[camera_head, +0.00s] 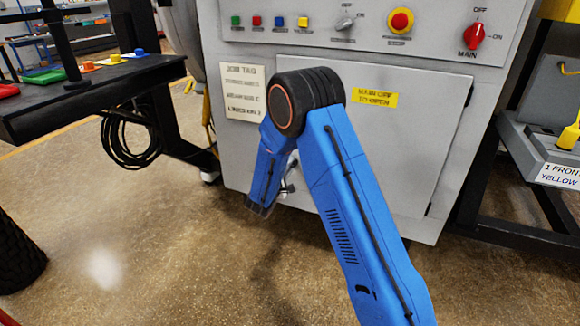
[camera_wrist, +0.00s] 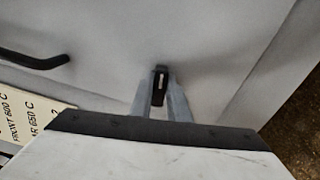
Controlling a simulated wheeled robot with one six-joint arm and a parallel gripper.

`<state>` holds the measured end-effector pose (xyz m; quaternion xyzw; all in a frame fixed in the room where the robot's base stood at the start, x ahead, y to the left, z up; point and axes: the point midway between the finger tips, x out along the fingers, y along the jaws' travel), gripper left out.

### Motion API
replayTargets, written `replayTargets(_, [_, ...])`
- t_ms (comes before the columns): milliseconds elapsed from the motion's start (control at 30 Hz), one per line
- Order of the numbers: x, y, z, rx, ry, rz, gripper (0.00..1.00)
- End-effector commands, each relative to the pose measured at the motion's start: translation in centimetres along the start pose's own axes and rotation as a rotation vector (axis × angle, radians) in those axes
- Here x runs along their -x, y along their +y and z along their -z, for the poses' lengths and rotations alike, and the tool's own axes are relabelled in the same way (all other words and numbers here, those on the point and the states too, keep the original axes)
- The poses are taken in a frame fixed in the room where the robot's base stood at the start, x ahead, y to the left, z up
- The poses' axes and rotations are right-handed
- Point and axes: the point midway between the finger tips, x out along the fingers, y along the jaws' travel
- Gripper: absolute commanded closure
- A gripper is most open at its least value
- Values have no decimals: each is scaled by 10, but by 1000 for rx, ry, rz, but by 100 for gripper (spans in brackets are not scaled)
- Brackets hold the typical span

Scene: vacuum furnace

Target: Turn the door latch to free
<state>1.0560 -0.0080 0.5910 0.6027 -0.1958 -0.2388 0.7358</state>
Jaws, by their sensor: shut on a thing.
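The door latch (camera_wrist: 160,77) is a small dark knob with a white line on the grey cabinet door (camera_wrist: 205,45), in the middle of the wrist view. Its white line runs nearly upright in that picture. My gripper (camera_wrist: 160,97) has one grey finger on each side of the latch and is shut on it. In the head view the grey door (camera_head: 400,140) looks closed, and the latch is hidden behind my blue arm. Only a bit of my gripper (camera_head: 290,178) shows there, low by the door.
A dark door handle (camera_wrist: 35,60) is left of the latch in the wrist view. A yellow "MAIN OFF TO OPEN" label (camera_head: 377,99) is on the door. Above are a red main switch (camera_head: 473,36) and a red emergency button (camera_head: 400,20).

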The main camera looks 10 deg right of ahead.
Motion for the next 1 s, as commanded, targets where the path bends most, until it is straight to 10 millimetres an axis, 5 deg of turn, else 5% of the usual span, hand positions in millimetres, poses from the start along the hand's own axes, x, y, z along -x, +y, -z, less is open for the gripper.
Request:
replayTargets(600, [0, -1, -1, -39, -2, 2, 100])
replayTargets(633, [0, -1, -1, -39, -2, 2, 77])
replayTargets(700, [0, -1, -1, -39, -2, 2, 66])
replayTargets(1000, [1, -1, 0, -39, -1, 1, 66])
